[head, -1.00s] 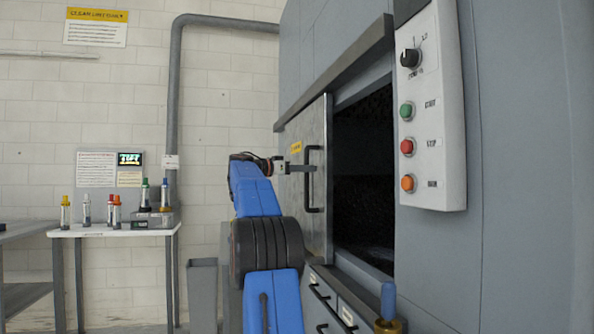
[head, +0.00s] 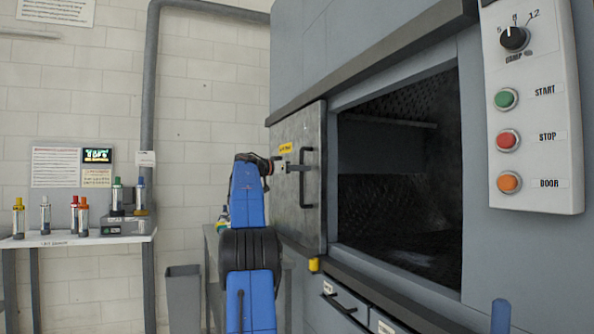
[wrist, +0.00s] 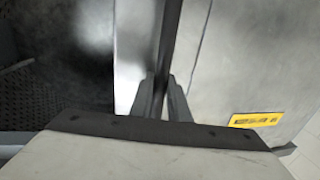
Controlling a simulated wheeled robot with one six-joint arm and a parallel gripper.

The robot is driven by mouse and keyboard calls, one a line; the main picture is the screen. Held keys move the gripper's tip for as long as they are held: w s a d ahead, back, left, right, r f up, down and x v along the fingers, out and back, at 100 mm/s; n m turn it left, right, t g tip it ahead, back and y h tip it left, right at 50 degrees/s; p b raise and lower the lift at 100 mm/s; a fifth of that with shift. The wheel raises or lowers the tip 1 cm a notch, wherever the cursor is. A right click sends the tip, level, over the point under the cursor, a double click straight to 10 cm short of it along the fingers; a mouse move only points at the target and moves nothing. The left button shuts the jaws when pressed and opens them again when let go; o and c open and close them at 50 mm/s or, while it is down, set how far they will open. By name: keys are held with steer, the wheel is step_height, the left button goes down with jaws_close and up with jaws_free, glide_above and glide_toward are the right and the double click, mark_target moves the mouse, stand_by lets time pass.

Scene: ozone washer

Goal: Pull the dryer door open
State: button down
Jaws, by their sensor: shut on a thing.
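The dryer door (head: 290,215) is a grey metal panel with a yellow label, set to the left of the dark dryer opening (head: 400,180). Its black vertical handle (head: 306,178) is on the door's right side. My gripper (head: 300,168) reaches the handle from the left and is shut on it. In the wrist view my gripper's fingers (wrist: 160,103) close around the dark handle bar (wrist: 171,40). The door face (wrist: 225,60) and its yellow label (wrist: 255,120) show to the right there, with the dark interior (wrist: 45,90) to the left.
A control panel (head: 540,110) with a dial and green, red and orange buttons is right of the opening. Drawers with handles (head: 345,303) lie below. A white table (head: 80,239) with several small bottles stands at left, near a grey bin (head: 184,297).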

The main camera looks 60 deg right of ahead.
steer(key=shift+w, duration=0.1)
steer(key=c, duration=1.7)
jaws_free()
steer(key=shift+v, duration=8.7)
